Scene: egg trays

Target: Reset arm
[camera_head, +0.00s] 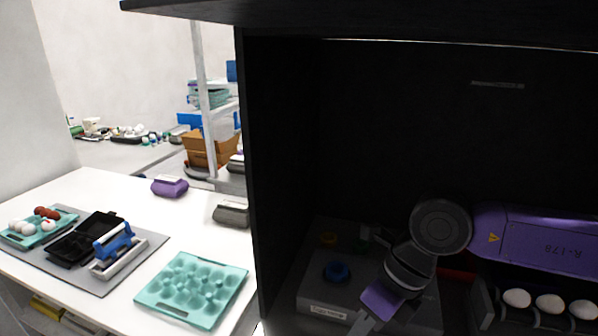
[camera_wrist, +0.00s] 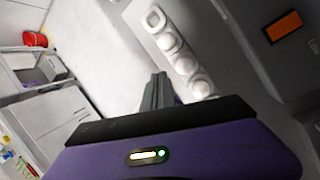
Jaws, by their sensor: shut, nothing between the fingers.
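My gripper (camera_head: 362,322) hangs low inside the black cabinet in the head view, in front of a grey device. The wrist view shows its fingers (camera_wrist: 155,92) together, with nothing between them. Nothing hangs from it. In the head view, white eggs (camera_head: 550,303) sit in a row in a dark holder (camera_head: 482,305) to the right of my gripper, apart from it. A row of white rounded things, which look like eggs (camera_wrist: 174,52), shows beyond the fingers in the wrist view.
A teal egg tray (camera_head: 193,290), a black carton (camera_head: 72,247) and a tray with eggs (camera_head: 32,236) lie there.

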